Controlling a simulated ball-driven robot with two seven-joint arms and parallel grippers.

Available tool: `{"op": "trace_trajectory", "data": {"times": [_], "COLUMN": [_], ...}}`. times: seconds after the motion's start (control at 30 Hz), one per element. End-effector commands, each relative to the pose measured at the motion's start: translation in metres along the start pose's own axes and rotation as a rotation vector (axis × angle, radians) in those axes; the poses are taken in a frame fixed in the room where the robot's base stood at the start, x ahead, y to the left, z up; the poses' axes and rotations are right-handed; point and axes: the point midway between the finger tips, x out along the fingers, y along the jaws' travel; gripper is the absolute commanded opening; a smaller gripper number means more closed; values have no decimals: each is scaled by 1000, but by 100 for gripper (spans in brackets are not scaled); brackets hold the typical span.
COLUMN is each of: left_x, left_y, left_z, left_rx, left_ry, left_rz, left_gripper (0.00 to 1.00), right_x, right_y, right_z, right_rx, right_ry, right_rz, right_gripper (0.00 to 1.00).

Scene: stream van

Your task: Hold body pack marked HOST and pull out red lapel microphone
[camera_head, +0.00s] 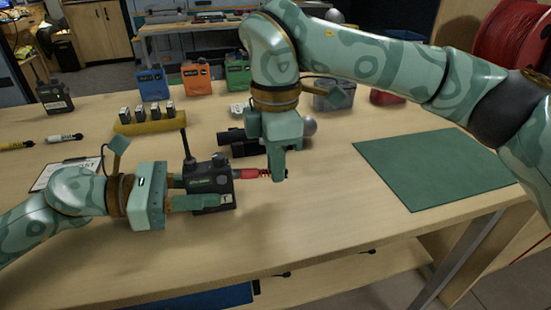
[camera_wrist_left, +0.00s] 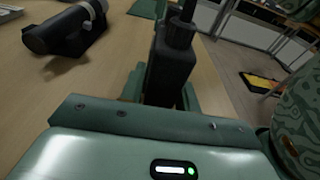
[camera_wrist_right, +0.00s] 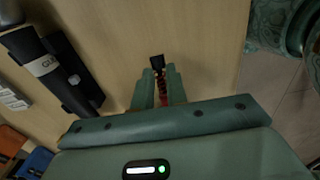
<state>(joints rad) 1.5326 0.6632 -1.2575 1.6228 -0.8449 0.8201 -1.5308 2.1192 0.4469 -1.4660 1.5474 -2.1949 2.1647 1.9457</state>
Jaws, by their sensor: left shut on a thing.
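A dark body pack (camera_head: 208,182) with an upright black antenna stands above the near middle of the table; its marking is too small to read. My left gripper (camera_head: 192,190) is shut on it from the left. The pack also shows between the fingers in the left wrist view (camera_wrist_left: 168,75). The red lapel microphone plug (camera_head: 250,174) sits at the pack's right side. My right gripper (camera_head: 278,170) reaches down at the plug's right end. In the right wrist view the red part (camera_wrist_right: 162,92) lies between the fingers; whether they press on it is unclear.
A yellow holder (camera_head: 150,126), blue, orange and green boxes (camera_head: 197,80) stand further back. A green mat (camera_head: 430,165) lies right. The table's front is clear.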

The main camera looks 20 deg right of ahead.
Motion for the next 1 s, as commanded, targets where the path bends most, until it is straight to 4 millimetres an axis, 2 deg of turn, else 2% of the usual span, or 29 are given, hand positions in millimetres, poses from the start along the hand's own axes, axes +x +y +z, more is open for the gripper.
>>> {"op": "trace_trajectory", "data": {"times": [0.03, 0.07, 0.1, 0.37, 1.0], "left_x": [0, 0, 0, 0, 0], "left_y": [0, 0, 0, 0, 0], "left_z": [0, 0, 0, 0, 0], "left_rx": [0, 0, 0, 0, 0], "left_ry": [0, 0, 0, 0, 0], "left_rz": [0, 0, 0, 0, 0], "left_gripper": [6, 6, 6, 6, 6], "right_x": [0, 0, 0, 0, 0], "right_y": [0, 0, 0, 0, 0], "right_z": [0, 0, 0, 1, 20], "right_rx": [0, 0, 0, 0, 1], "right_ry": [0, 0, 0, 0, 0], "right_rz": [0, 1, 1, 1, 0], "right_gripper": [0, 9, 0, 0, 0]}}
